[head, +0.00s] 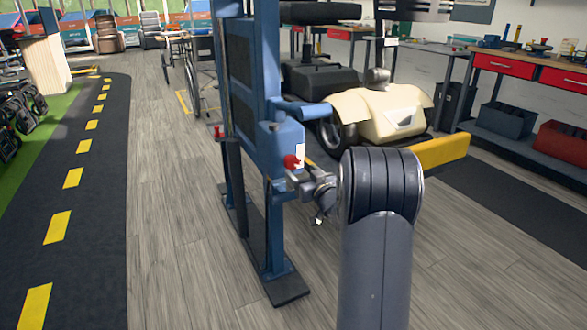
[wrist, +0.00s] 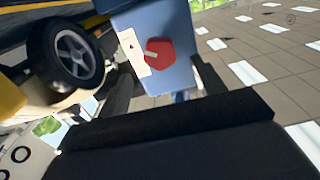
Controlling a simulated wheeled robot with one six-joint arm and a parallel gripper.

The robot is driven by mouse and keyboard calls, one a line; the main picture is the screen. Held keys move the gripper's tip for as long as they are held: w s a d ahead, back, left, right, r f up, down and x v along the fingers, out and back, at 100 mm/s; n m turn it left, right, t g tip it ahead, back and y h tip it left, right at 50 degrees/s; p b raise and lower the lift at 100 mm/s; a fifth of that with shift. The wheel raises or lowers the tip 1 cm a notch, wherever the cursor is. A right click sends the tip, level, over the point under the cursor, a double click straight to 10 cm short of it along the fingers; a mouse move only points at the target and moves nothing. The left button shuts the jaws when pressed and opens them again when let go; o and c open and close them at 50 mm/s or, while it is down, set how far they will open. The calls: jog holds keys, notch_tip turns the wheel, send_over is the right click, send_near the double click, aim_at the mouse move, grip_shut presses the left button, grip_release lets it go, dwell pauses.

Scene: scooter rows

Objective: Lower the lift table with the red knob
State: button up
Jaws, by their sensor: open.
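The red knob (head: 291,161) sits on the blue control box (head: 276,143) of the lift's blue column, beside a white label. In the wrist view the red knob (wrist: 162,54) shows face-on with a pale pointer mark, next to the label (wrist: 132,52). My gripper (head: 299,181) is open, close in front of and slightly below the knob. I see no grip on the knob; whether a finger touches it is unclear. A dark part of my gripper fills the bottom of the wrist view. The lift table's yellow edge (head: 441,150) shows beside a beige scooter (head: 378,115).
A dark base foot (head: 291,290) of the column lies on the wood floor. A small red piece (head: 218,132) is on the column's left side. A workbench with red drawers (head: 497,64) stands at right. Free floor lies left of the column, up to a marked track (head: 75,170).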

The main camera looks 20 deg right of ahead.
aim_at(293, 164)
jog(key=shift+w+a+b, duration=0.1)
jog(key=shift+w+b, duration=0.35)
jog(key=shift+w, duration=2.25)
jog(key=c, duration=1)
